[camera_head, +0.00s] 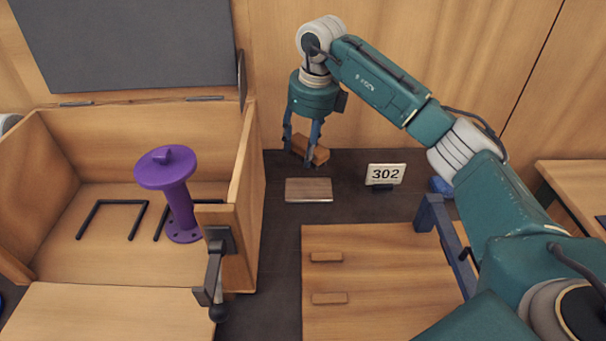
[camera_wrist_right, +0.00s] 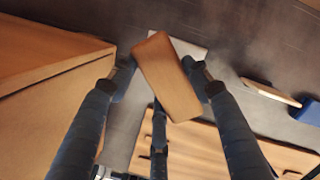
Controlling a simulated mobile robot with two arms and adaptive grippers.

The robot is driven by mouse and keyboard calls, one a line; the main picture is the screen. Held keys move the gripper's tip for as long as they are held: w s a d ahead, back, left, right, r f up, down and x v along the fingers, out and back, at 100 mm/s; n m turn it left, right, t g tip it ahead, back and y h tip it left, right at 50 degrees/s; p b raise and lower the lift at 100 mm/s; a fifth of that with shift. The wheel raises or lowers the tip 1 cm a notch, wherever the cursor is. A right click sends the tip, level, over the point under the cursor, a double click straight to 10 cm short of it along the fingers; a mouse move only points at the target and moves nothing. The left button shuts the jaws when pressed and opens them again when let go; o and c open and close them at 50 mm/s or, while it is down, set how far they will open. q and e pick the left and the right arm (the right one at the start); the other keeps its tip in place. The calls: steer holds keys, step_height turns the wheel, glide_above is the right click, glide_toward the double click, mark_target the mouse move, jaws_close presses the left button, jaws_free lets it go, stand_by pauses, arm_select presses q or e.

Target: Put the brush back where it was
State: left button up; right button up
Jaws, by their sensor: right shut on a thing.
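The brush (camera_head: 311,152) is a brown wooden block. My right gripper (camera_head: 301,145) is shut on it and holds it tilted above the dark work surface. In the right wrist view, the brush (camera_wrist_right: 167,77) sits between the fingers (camera_wrist_right: 160,82); its bristles cannot be made out. A flat grey-brown pad (camera_head: 308,190) lies on the dark surface just below and in front of the brush in the head view. The pad (camera_wrist_right: 185,47) shows partly behind the brush in the wrist view. The brush looks apart from it. My left gripper is not in view.
An open wooden box (camera_head: 60,245) at left holds a purple flanged pipe (camera_head: 178,195) and black brackets; its right wall stands near the pad. A "302" sign (camera_head: 385,174) stands right of the pad. A wooden board (camera_head: 385,265) with two small blocks lies in front.

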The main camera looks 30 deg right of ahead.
mark_target(303, 159)
step_height(303, 159, down, 4)
steer(key=shift+w+f+p, duration=0.1)
steer(key=shift+w+p, duration=0.05)
steer(key=shift+p, duration=0.15)
step_height(303, 159, down, 2)
step_height(303, 159, down, 4)
steer(key=shift+r+p, duration=0.25)
steer(key=shift+p, duration=0.25)
steer(key=shift+f, duration=0.3)
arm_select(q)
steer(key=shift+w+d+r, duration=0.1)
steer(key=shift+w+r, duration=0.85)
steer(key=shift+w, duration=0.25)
arm_select(e)
steer(key=o, duration=1.1)
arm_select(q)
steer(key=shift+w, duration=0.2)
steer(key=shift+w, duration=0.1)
